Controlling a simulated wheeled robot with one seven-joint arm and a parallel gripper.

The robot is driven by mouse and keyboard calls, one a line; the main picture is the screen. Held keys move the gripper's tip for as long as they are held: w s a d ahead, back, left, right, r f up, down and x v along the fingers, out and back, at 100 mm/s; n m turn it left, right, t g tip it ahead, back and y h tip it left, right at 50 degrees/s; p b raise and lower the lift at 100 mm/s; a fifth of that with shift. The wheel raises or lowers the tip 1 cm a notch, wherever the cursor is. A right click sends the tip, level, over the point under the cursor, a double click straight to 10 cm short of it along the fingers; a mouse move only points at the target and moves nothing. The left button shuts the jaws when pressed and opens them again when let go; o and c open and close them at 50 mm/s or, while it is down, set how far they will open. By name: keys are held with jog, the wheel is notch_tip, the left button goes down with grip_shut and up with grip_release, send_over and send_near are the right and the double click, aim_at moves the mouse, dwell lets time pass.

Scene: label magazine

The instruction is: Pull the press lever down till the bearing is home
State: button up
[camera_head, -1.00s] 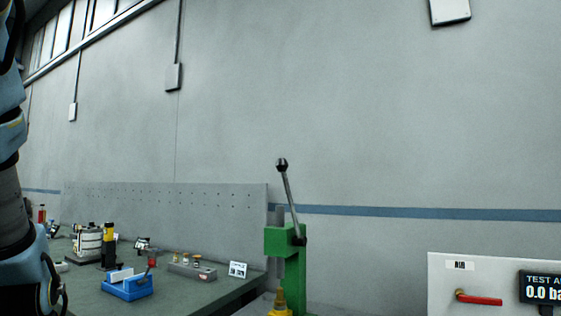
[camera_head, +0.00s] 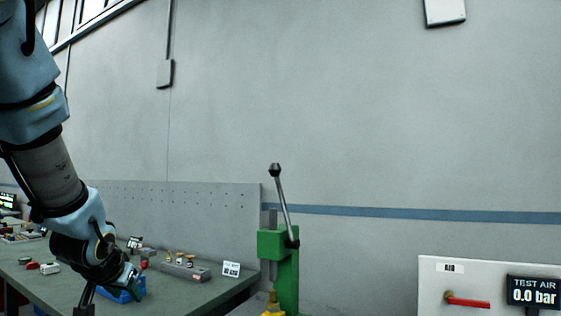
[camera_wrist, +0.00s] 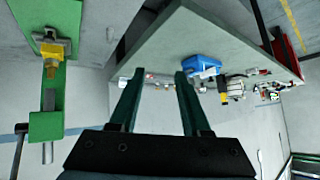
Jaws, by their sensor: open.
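The green press (camera_head: 284,262) stands right of the bench in the head view. Its lever (camera_head: 283,204) points up and leans slightly left, with a dark knob (camera_head: 275,169) on top. A yellow and brass-coloured part (camera_head: 273,303) sits under the ram at the picture's lower edge; I cannot make out the bearing itself. In the wrist view the press (camera_wrist: 47,125) appears upside down at the left. My gripper (camera_wrist: 156,78) is open with nothing between its two fingers, apart from the press. In the head view my arm hangs at the left, over the bench.
The green workbench (camera_head: 190,296) holds a blue block (camera_head: 128,292), a grey block with small parts (camera_head: 184,269) and a white card (camera_head: 231,269). A panel with a red handle (camera_head: 468,302) and a test air display (camera_head: 533,292) stands right of the press.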

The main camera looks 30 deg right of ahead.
jog(key=shift+o, duration=1.4)
jog(key=d+r+m+t+h+p, duration=0.1)
jog(key=d+r+m+h, duration=0.3)
jog(key=d+r, duration=0.9)
jog(key=shift+w+d+r+m+t+h+p, duration=0.4)
jog(key=shift+d+h, duration=0.25)
jog(key=shift+h, duration=0.25)
jog(key=shift+o, duration=0.2)
jog(key=s+d+r+m+g+h, duration=0.1)
jog(key=s+d+r+m+h, duration=0.1)
jog(key=d+r, duration=0.3)
jog(key=shift+d+r+m+h+p, duration=0.15)
jog(key=shift+d+m+h+p, duration=0.15)
jog(key=shift+h, duration=0.1)
jog(key=m+g+h+p, duration=0.1)
jog(key=m+g+h, duration=0.2)
jog(key=m+h, duration=0.2)
send_near(272, 168)
jog(key=x, duration=0.4)
jog(key=shift+w, duration=0.1)
jog(key=p+x, duration=0.4)
jog(key=x, duration=0.6)
jog(key=shift+w+d, duration=0.1)
jog(key=shift+d, duration=0.2)
grip_shut()
jog(key=shift+f, duration=0.2)
